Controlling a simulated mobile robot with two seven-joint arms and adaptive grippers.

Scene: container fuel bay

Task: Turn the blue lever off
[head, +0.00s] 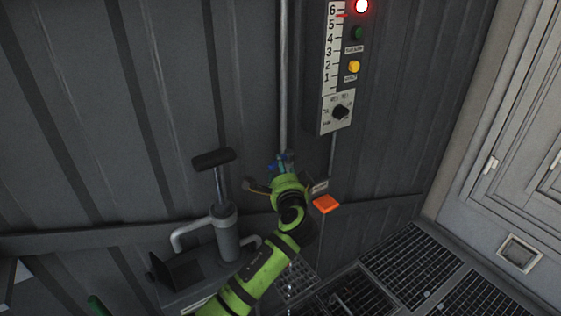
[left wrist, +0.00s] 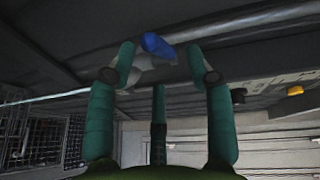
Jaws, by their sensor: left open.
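The blue lever (left wrist: 157,45) shows in the left wrist view as a short rounded blue handle on a pale fitting. It sits between the tips of my left gripper's fingers, and I cannot tell whether any finger touches it. My left gripper (left wrist: 160,62) is open, its teal fingers spread to either side. In the head view a small patch of blue (head: 277,163) shows at the pipe, just past the end of my green left arm. The wrist hides most of the gripper and fitting there. My right gripper is not in view.
A vertical pipe (head: 283,80) runs down the corrugated wall. To its right is a gauge panel (head: 337,70) with a lit red lamp and a black knob. A hand pump (head: 224,225) with a black T-handle stands at left. An orange piece (head: 326,204) is close to my wrist.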

